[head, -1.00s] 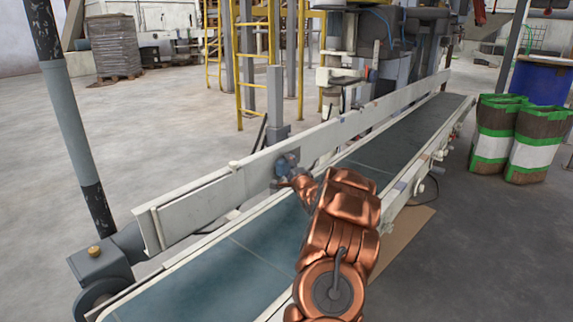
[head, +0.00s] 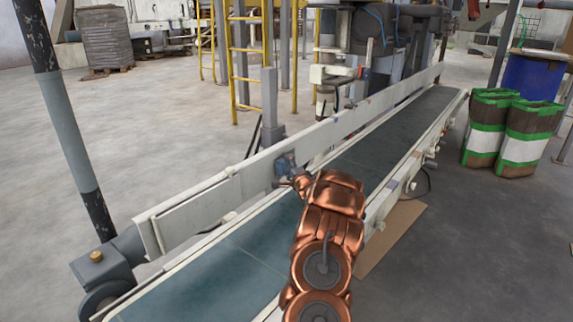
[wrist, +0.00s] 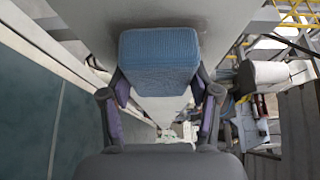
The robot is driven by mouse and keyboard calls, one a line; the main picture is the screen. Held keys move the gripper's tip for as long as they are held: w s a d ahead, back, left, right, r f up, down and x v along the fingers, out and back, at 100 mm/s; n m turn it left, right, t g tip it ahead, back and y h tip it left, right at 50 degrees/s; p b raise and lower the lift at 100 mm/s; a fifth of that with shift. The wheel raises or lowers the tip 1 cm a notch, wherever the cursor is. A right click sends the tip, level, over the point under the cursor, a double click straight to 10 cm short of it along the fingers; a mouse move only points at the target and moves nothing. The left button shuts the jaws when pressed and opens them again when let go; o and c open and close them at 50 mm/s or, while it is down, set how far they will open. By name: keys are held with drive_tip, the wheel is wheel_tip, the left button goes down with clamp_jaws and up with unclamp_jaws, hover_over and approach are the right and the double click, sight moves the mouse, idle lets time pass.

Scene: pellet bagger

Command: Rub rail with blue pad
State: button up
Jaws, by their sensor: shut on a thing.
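The blue pad (wrist: 159,62) is a textured block held between the fingers of my gripper (wrist: 160,100) in the wrist view. In the head view the pad (head: 286,162) is a small blue patch against the near face of the pale rail (head: 330,130). The rail runs along the far side of the conveyor. In the wrist view the rail (wrist: 200,25) lies right behind the pad. The pad seems to touch it, but the contact edge is hidden. My gripper (head: 292,178) is partly hidden by my copper arm in the head view.
The dark conveyor belt (head: 215,270) runs beneath my arm. A grey post (head: 269,105) stands behind the rail. A dark motor (head: 103,270) is at the near left end. Green-brown bags (head: 490,125) and a blue drum (head: 535,80) stand right. Open floor lies left.

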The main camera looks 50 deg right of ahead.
sight(297, 154)
drive_tip(key=shift+w+d+r+p, duration=0.1)
drive_tip(key=shift+w+d+p, duration=0.05)
drive_tip(key=shift+d+p, duration=1.1)
drive_tip(key=shift+w+d+r+p, duration=0.1)
drive_tip(key=shift+d+p, duration=0.65)
drive_tip(key=shift+p, duration=0.85)
drive_tip(key=shift+w+d+f+p, duration=0.1)
drive_tip(key=shift+w+d+p, duration=0.05)
drive_tip(key=shift+d+p, duration=1)
drive_tip(key=shift+w+d+f+p, duration=0.1)
drive_tip(key=shift+d+p, duration=0.9)
drive_tip(key=shift+d, duration=0.15)
drive_tip(key=shift+s+r+p, duration=0.1)
drive_tip(key=shift+p, duration=0.25)
